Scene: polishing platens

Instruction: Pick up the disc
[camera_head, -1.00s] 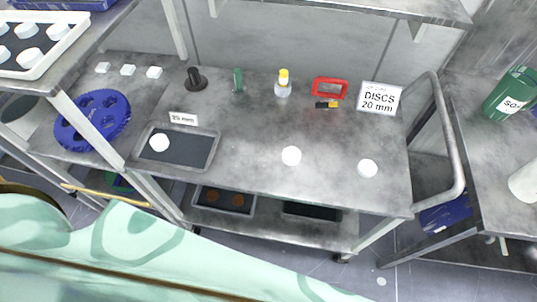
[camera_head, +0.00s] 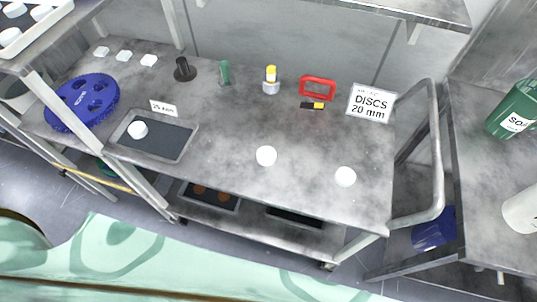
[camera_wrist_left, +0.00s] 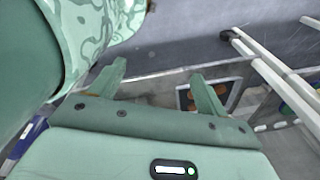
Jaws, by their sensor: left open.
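Two white discs lie apart on the bare metal cart top in the head view, one near the middle (camera_head: 266,156) and one farther right (camera_head: 345,177). Another white disc (camera_head: 138,129) lies on a dark-lined tray (camera_head: 181,156) at the cart's left. A sign (camera_head: 371,103) reading "DISCS 20 mm" stands at the back right. My left gripper (camera_wrist_left: 158,75) is open and empty in the left wrist view, its fingers wide apart above the floor and cart's lower part. Neither gripper shows in the head view.
The front middle is mostly clear.

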